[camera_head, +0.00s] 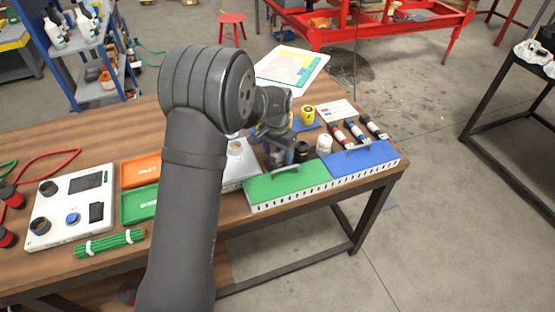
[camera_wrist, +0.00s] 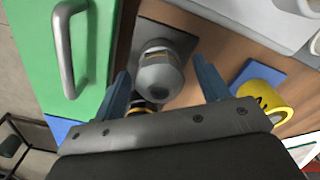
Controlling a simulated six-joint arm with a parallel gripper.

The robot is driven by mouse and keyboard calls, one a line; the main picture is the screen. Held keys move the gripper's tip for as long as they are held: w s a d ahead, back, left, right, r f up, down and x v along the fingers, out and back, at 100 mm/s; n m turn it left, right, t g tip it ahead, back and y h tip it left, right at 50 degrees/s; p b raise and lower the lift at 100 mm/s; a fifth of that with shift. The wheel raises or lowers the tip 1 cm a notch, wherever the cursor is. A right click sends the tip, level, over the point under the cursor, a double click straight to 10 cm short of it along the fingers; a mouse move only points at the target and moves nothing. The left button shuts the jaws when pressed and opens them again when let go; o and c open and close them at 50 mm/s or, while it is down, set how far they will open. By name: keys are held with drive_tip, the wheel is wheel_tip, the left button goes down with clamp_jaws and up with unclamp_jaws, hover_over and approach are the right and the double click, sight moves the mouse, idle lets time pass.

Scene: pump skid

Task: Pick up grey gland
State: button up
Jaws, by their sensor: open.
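The grey gland (camera_wrist: 160,76) stands on a dark grey square pad (camera_wrist: 186,42) in the wrist view. It is a rounded grey cap with a flat top face. My gripper (camera_wrist: 163,88) is open, with one blue-grey finger on each side of the gland and a visible gap on both sides. In the head view my gripper (camera_head: 284,152) points down behind the green lidded box, and the gland cannot be made out clearly there.
A green lidded box (camera_head: 287,190) with a raised handle stands close beside my gripper, with a blue one (camera_head: 370,166) adjoining. A yellow gland (camera_wrist: 262,98) sits on a blue pad close by.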

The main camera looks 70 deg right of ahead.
sight(278, 150)
drive_tip(key=c, duration=1.2)
drive_tip(key=shift+r, duration=0.15)
wheel_tip(278, 150, up, 4)
drive_tip(key=shift+s+r, duration=0.1)
drive_tip(key=shift+r, duration=0.1)
drive_tip(key=s+a+r, duration=0.1)
drive_tip(key=s+r, duration=0.1)
drive_tip(key=s, duration=0.1)
drive_tip(key=s+a+r, duration=0.1)
drive_tip(key=s+r, duration=0.1)
drive_tip(key=s, duration=0.2)
drive_tip(key=s+a+r, duration=0.2)
drive_tip(key=s, duration=0.1)
drive_tip(key=shift+s+r, duration=0.2)
drive_tip(key=shift+s, duration=0.2)
